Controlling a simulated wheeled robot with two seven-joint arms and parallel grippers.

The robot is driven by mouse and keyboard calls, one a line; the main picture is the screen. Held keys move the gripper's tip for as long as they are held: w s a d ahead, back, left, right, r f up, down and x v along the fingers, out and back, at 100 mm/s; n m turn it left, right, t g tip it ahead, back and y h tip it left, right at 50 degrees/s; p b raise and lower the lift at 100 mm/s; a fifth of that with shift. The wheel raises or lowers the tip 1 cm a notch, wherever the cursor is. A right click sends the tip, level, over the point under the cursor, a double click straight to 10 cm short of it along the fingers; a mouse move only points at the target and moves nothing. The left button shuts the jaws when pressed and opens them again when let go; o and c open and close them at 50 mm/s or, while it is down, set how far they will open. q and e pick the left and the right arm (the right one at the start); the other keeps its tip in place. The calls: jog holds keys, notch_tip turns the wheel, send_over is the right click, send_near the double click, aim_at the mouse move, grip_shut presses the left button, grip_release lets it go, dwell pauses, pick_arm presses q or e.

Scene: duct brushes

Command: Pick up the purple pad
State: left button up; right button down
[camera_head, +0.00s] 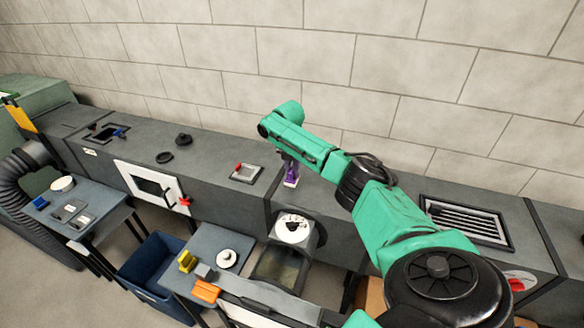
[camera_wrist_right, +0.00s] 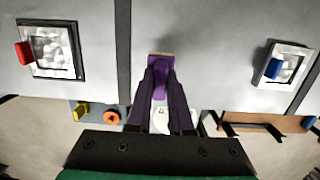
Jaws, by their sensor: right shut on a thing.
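The purple pad (camera_wrist_right: 161,72) shows in the right wrist view between the tips of my right gripper (camera_wrist_right: 161,97). It is a small purple piece with a tan strip along its far edge. In the head view the pad (camera_head: 291,178) is small and low under my right gripper (camera_head: 289,168), over the grey duct top near a seam. My right gripper is shut on the pad. Whether the pad touches the duct surface I cannot tell. My left gripper is not in view.
A framed opening with a red tab (camera_head: 246,173) lies left of the gripper. A vent grille (camera_head: 468,220) is at the right.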

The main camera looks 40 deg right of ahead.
aim_at(292, 169)
notch_tip(292, 169, up, 8)
jog(key=b, duration=0.2)
jog(key=shift+r+b, duration=0.25)
jog(key=shift+b, duration=0.15)
notch_tip(292, 169, up, 9)
